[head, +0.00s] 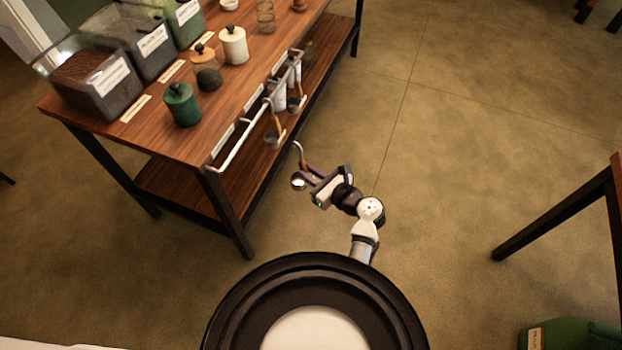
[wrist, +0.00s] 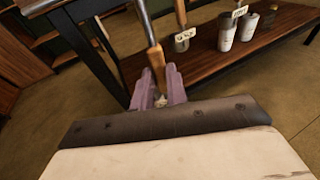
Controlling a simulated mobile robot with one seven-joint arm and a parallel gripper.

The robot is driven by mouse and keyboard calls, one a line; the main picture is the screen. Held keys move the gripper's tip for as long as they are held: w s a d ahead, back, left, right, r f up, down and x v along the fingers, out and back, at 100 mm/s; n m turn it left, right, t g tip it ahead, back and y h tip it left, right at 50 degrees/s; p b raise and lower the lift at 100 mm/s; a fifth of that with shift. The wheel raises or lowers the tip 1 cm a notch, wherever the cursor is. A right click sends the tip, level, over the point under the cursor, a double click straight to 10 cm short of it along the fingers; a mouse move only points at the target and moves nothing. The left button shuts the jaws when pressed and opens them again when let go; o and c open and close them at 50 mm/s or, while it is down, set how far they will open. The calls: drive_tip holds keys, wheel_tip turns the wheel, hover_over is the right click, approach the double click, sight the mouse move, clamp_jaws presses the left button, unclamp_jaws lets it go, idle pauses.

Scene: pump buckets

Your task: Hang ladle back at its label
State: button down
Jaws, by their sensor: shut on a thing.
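My gripper (head: 309,178) is shut on a ladle (head: 298,150), in the open air just off the front of the wooden table. The ladle's hooked end points up and its round bowl hangs low beside my fingers. In the wrist view my gripper's purple fingers (wrist: 160,88) close on the ladle's brown and metal handle (wrist: 150,45). A white rail (head: 238,147) runs along the table's front edge, apart from the held ladle. Small labels, one near the rail's near end (head: 222,140), sit along that edge; their text is unreadable. Other ladles (head: 274,132) hang from the rail.
The table (head: 150,140) carries clear bins (head: 100,85), a green jar (head: 182,104) and a cream jar (head: 233,45). Open floor lies to the right, with another table's leg (head: 550,215) beyond.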

drive_tip(key=s+r+n+g+y, duration=0.3)
drive_tip(key=s+r+n+g, duration=0.1)
drive_tip(key=w+a+f+g+b, duration=0.1)
drive_tip(key=w+a+b, duration=0.3)
drive_tip(key=a+b, duration=0.6)
drive_tip(key=shift+w+a+f+b, duration=0.25)
drive_tip(key=shift+a+f, duration=0.45)
drive_tip(key=shift+a, duration=1.45)
drive_tip(key=c, duration=1.3)
unclamp_jaws()
drive_tip(key=shift+s, duration=0.1)
